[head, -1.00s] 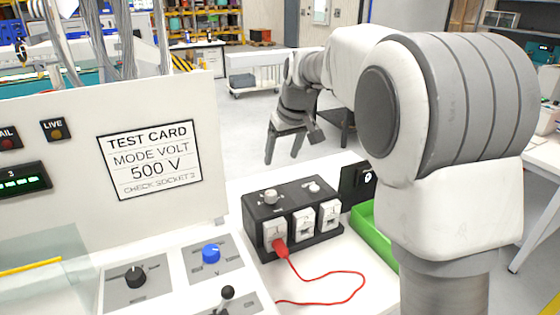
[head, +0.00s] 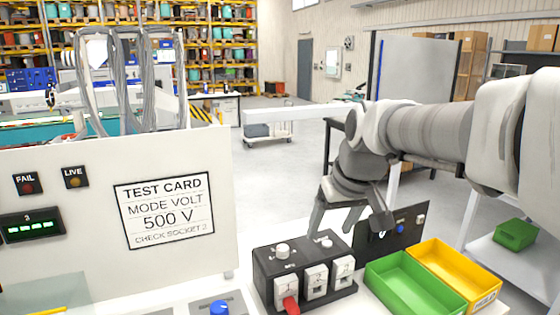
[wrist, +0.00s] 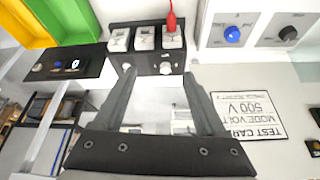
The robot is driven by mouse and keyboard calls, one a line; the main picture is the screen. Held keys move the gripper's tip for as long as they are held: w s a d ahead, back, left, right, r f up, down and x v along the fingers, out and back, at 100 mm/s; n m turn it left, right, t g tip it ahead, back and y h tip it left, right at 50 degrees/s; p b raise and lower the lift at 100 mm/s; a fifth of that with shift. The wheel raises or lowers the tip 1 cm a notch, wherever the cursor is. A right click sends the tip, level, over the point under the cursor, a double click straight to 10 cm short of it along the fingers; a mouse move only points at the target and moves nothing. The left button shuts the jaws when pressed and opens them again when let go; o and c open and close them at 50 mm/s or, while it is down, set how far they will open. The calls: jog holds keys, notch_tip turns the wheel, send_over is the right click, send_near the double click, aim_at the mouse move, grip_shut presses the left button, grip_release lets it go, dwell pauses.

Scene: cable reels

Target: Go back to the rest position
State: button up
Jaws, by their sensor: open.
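My gripper (head: 349,212) is in the air behind and above the black socket box in the head view. In the wrist view my gripper (wrist: 158,82) has its two dark fingers apart with nothing between them. The black socket box (head: 262,262) stands on the white bench with a row of white sockets on its front and knobs on top. A red plug (head: 290,305) sits in the leftmost socket, marked 1. The red plug also shows in the wrist view (wrist: 172,22).
A green bin (head: 398,285) and a yellow bin (head: 455,270) stand right of the socket box. A white panel with a test card (head: 165,212) rises at the left. A black unit with a blue knob (head: 405,240) stands behind the bins. Floor beyond the bench is open.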

jog(key=s+d+f+m, duration=0.1)
jog(key=s+d+f, duration=0.1)
jog(key=s, duration=0.7)
jog(key=s+d+f+m+h, duration=0.1)
jog(key=s+d+f, duration=0.1)
jog(key=s, duration=0.8)
jog(key=shift+d+f+m+t, duration=0.3)
jog(key=shift+f+t, duration=0.1)
jog(key=shift+f, duration=0.3)
jog(key=c, duration=0.4)
jog(key=shift+o, duration=0.2)
jog(key=shift+a, duration=0.2)
